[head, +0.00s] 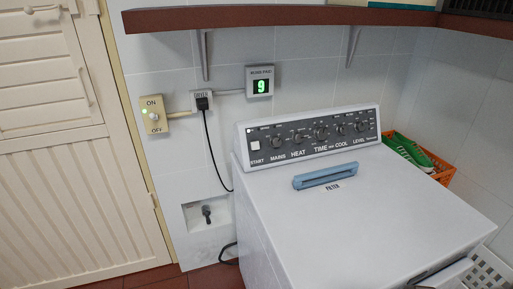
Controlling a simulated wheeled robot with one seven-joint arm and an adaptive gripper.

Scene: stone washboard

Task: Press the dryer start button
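The dryer (370,210) is a white machine at the right of the head view, with a grey control panel (310,134) along its back. The start button (255,145) is a small white square at the panel's left end, above the word START. Several dark knobs sit to its right, with labels such as MAINS, HEAT, TIME and COOL. A blue filter handle (325,177) lies on the dryer's top. My gripper is not in this view, and nothing covers the button.
An ON/OFF wall switch (153,114) shows a green light. A brown shelf (280,16) overhangs the dryer. An orange basket (443,169) stands behind it at right. A louvred door (60,150) is at left.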

